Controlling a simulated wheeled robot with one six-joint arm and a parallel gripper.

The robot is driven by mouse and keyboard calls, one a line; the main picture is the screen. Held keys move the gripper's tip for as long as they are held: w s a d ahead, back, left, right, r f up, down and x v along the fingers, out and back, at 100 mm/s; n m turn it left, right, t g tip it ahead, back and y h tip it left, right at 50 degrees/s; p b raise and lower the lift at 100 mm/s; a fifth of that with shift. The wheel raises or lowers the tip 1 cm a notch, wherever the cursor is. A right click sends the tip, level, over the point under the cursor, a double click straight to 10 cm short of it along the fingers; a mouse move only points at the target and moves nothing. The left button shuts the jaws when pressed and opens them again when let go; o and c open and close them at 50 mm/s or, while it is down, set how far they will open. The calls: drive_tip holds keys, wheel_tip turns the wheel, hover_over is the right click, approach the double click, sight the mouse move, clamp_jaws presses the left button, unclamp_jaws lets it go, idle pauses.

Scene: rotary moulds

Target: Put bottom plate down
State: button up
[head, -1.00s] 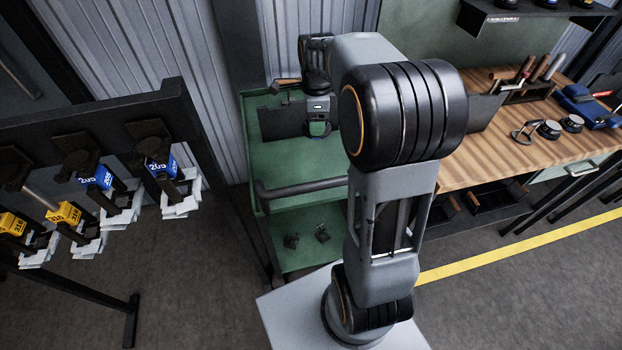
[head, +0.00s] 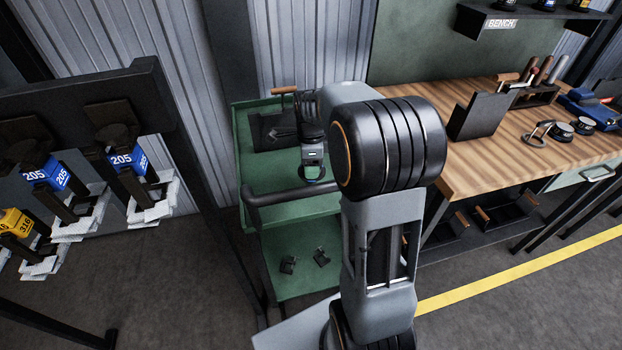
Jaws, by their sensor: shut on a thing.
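My gripper (head: 313,172) hangs over the top of the green cart (head: 243,165), near the cart's front rail. Whether that piece touches the cart top cannot be told. A dark flat tray or plate (head: 265,140) lies on the cart top just left of my gripper.
A rack (head: 130,85) with blue and yellow numbered moulds stands at left. Two small dark pieces (head: 288,264) (head: 321,257) lie on the cart's lower shelf. A wooden bench (head: 480,170) with tools is at right. Green cart surface is free left of my gripper.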

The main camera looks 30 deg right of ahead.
drive_tip(key=shift+f+b, duration=0.3)
drive_tip(key=shift+f, duration=2.25)
drive_tip(key=o, duration=1.1)
drive_tip(key=shift+f, duration=0.15)
wheel_tip(320, 180, up, 12)
drive_tip(key=shift+r+p, duration=0.15)
drive_tip(key=shift+p, duration=0.6)
drive_tip(key=shift+r, duration=0.1)
